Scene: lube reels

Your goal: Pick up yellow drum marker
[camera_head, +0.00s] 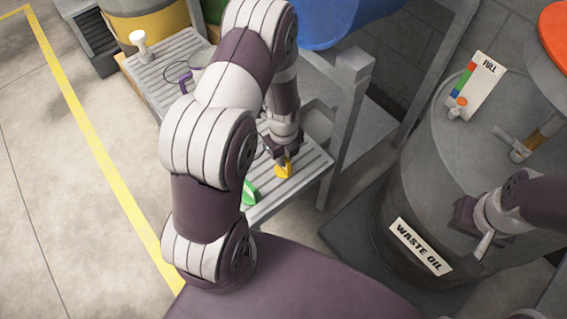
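The yellow drum marker (284,171) is a small yellow piece over the front end of the grey slatted bench (312,172). My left gripper (284,160) points down onto it from above, with its dark fingers at the marker's upper part. Whether the fingers are closed on it, and whether it touches the slats, I cannot tell. My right gripper (484,240) is at the right, in front of the grey waste oil drum (405,190). Its fingers are too small and edge-on to judge.
A green marker (250,192) lies on the bench near the yellow one, partly behind my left arm. A purple piece (185,82) and a cream-topped knob (139,42) are farther back on the bench. A grey post (346,125) stands right of my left gripper.

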